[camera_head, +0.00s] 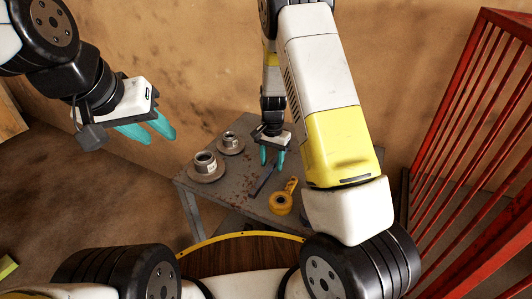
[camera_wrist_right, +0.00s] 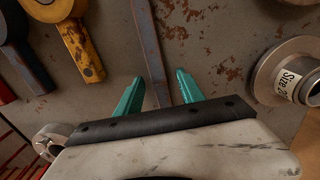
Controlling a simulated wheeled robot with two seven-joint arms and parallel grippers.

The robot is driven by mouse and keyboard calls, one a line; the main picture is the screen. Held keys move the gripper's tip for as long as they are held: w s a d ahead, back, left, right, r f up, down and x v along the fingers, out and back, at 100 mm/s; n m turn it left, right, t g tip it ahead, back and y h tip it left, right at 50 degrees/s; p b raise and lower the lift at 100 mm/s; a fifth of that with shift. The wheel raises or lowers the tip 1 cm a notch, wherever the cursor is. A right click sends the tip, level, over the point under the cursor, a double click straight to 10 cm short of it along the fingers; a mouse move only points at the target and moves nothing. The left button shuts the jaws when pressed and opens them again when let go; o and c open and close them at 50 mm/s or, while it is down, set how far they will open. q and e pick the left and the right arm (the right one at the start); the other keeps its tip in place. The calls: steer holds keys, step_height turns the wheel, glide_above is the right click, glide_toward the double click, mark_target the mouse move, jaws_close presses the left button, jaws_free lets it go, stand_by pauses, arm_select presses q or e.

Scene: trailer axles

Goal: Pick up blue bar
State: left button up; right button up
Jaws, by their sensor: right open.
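The blue bar (camera_head: 264,180) is a thin, dark blue-grey strip lying on the grey metal table (camera_head: 240,190). In the right wrist view the bar (camera_wrist_right: 147,45) runs down from the top edge toward the gap between my fingers. Its near end is hidden behind the gripper body. My right gripper (camera_head: 271,160) is open, with teal fingers pointing down over the table near the far end of the bar. In the wrist view its fingertips (camera_wrist_right: 160,78) stand on either side of the bar's line, apart from it. My left gripper (camera_head: 149,130) is open and empty, raised left of the table.
A yellow ring-ended tool (camera_head: 282,203) lies right of the bar. Two hubs (camera_head: 205,167) (camera_head: 230,143) sit left of it; one labelled hub (camera_wrist_right: 290,75) shows in the wrist view. A dark tool (camera_wrist_right: 25,50) lies beyond the yellow one. A red rack (camera_head: 460,130) stands at right.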

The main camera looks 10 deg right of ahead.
jaws_close()
steer(key=shift+w, duration=0.1)
stand_by(1.3)
